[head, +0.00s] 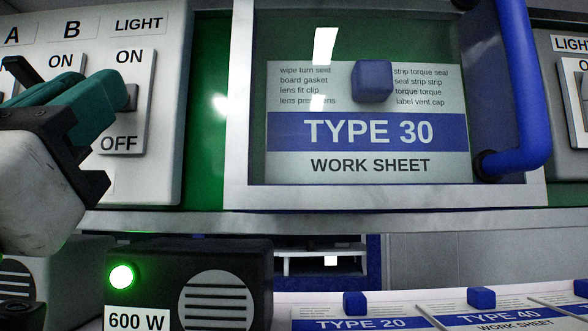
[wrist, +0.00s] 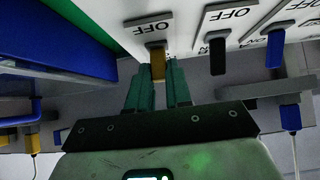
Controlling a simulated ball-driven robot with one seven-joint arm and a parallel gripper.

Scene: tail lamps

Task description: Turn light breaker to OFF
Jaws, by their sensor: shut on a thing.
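The LIGHT breaker (head: 143,130) is a pale plate on the panel at the upper left of the head view, with ON above and OFF below. In the wrist view, its lever (wrist: 157,64) is yellow-brown and stands beneath an upside-down OFF label. My gripper (head: 120,93) has teal fingers that reach in from the left at mid-height of the plate. In the wrist view, the fingers are on either side of the lever and shut on it. The fingers hide most of the lever in the head view, so its exact angle is unclear.
Breakers A and B, with a black lever (wrist: 218,54) and a blue lever (wrist: 274,48), stand close beside. A glazed work-sheet board (head: 368,134) with a blue handle (head: 537,100) is to the right. A black 600 W box (head: 190,285) with a green lamp sits below.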

